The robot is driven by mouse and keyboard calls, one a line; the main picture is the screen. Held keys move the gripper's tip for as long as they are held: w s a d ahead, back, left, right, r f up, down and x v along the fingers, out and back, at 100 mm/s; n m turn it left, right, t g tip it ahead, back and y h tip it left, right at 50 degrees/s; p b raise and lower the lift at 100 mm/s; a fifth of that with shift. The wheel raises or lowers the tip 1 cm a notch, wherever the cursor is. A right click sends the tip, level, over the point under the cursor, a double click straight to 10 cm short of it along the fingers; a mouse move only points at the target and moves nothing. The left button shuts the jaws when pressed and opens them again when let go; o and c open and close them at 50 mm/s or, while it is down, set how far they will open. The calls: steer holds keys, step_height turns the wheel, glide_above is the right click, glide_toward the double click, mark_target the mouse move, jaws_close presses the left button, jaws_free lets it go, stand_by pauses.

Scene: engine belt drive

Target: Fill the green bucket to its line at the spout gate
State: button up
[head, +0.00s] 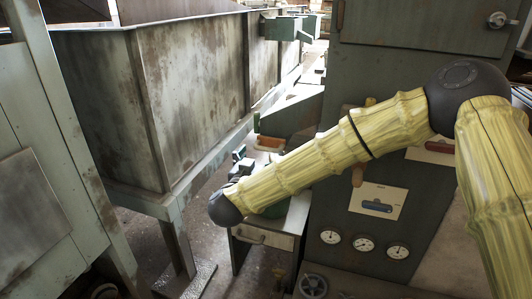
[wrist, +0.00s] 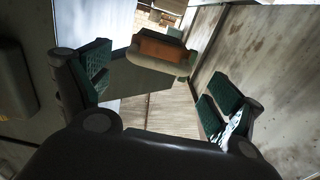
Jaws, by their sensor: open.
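My gripper (head: 240,162) shows in the head view just past the dark wrist joint. In the wrist view my gripper (wrist: 156,86) has its two green-padded fingers wide apart with nothing held between them. A dark green rounded shape (head: 276,209) shows just under my forearm, on a grey stand; it may be the green bucket, but my arm hides most of it and no fill line shows. A green box-like fitting (head: 283,28) sticks out from the upper side of the large bin; I cannot tell whether it is the spout gate.
A large stained metal bin (head: 200,90) on legs fills the left. An orange-brown block on a pale base (head: 270,143) lies beyond my gripper and shows in the wrist view (wrist: 162,51). A grey cabinet with gauges (head: 363,243) stands right, close to my arm.

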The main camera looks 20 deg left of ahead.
mark_target(266, 150)
steer(key=shift+w+d+b, duration=0.1)
steer(key=shift+w+b, duration=0.3)
steer(key=shift+w, duration=2.05)
steer(key=c, duration=1.5)
steer(key=shift+s+r+p, duration=0.15)
steer(key=shift+s+p, duration=0.6)
steer(key=shift+p, duration=0.2)
steer(key=shift+s, duration=0.35)
steer(key=o, duration=1.5)
